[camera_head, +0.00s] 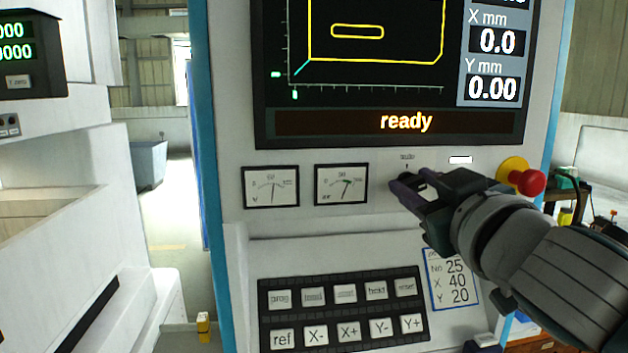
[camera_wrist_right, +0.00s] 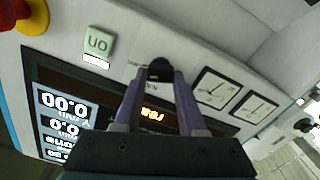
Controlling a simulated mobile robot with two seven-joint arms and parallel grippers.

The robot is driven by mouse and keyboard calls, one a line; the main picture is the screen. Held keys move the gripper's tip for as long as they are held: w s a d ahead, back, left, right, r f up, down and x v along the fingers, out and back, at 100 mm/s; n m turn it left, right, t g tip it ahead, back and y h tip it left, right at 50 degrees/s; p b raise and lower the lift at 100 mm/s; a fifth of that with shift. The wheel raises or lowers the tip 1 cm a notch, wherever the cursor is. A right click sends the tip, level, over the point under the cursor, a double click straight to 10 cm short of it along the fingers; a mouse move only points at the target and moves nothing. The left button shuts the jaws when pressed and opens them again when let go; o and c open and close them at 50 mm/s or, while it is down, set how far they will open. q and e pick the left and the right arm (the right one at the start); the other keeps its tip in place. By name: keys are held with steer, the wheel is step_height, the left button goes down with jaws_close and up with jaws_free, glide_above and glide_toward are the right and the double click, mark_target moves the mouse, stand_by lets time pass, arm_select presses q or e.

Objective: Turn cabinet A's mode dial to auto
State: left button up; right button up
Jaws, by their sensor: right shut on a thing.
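Cabinet A's front panel (camera_head: 310,225) fills the middle of the head view. My right gripper (camera_head: 405,190) reaches in from the right, its fingertips at the panel right of the two gauges. In the right wrist view, the purple fingers are shut on a black knob, the mode dial (camera_wrist_right: 160,66). The dial's pointer direction cannot be told. My left gripper is not in view.
A red emergency button (camera_head: 530,182) on a yellow base is right of my gripper. Two gauges (camera_head: 341,184) sit left of it. The screen (camera_head: 405,122) above reads "ready". A keypad (camera_head: 340,308) and a number card (camera_head: 453,280) are below.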

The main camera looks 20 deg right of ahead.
jaws_close()
steer(key=n+p, duration=0.1)
steer(key=n, duration=0.5)
steer(key=shift+a+n, duration=0.15)
steer(key=shift+n, duration=0.15)
steer(key=n, duration=0.3)
steer(key=shift+f+n+p, duration=0.15)
steer(key=shift+n+p, duration=0.15)
steer(key=shift+w+a+f+n+p, duration=0.1)
steer(key=shift+n+p, duration=0.2)
steer(key=shift+n, duration=1.5)
steer(key=o, duration=0.8)
jaws_free()
steer(key=shift+c, duration=0.2)
